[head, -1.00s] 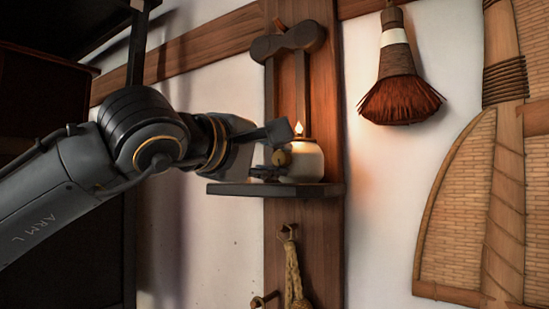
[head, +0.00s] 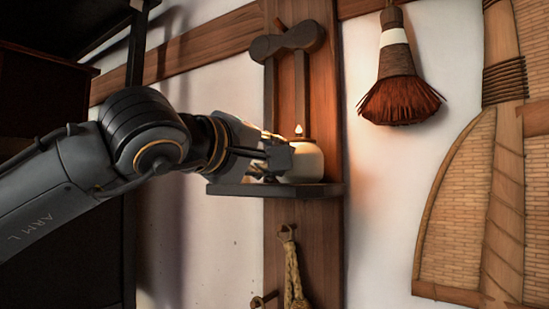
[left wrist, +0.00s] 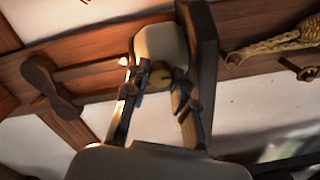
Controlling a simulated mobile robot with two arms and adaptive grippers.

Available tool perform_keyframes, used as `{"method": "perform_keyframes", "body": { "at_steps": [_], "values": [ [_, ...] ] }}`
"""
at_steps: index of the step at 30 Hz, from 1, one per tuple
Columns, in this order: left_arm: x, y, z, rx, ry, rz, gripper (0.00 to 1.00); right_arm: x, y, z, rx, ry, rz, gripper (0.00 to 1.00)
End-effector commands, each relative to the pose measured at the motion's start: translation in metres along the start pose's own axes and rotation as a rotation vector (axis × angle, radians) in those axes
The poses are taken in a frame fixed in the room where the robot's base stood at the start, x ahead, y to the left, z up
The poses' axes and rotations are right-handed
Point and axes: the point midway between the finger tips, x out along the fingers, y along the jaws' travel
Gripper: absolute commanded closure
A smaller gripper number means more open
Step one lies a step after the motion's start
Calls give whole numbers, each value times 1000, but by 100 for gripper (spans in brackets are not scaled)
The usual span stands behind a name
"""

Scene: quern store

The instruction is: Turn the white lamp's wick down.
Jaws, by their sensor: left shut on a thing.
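The white lamp (head: 306,163) stands upright on a small dark wall shelf (head: 300,191), with a small flame (head: 299,130) at its top. In the left wrist view the lamp (left wrist: 160,43) shows with its round brass wick knob (left wrist: 158,78) on the near side. My left gripper (head: 277,159) is at the lamp's left side, and in the left wrist view its fingers (left wrist: 162,84) are shut on the knob, one on each side. In the head view the fingers hide the knob. My right gripper is in neither view.
A wooden post (head: 283,218) backs the shelf, with a dark wooden piece (head: 288,41) above the lamp. A rope (head: 292,268) hangs from a peg below. A broom (head: 399,80) and a large woven panel (head: 470,200) hang at right.

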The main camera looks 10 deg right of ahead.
Motion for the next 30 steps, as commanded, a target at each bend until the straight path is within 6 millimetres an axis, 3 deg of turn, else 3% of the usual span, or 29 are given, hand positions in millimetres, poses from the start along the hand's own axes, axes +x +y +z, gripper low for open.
{"method": "perform_keyframes", "body": {
  "at_steps": [2, 3, 6, 17, 30],
  "values": [
    [0, -1, 1, 1, -1, -3, 100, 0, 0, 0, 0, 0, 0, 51],
    [0, -1, 1, 1, -1, -3, 66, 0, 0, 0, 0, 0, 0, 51],
    [0, -1, 1, 0, -1, -2, 52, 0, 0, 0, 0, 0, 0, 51],
    [-6, 0, -1, -1, 0, -1, 52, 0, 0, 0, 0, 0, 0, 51],
    [-91, 0, 0, 1, 1, 1, 52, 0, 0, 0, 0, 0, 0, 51]
  ]
}}
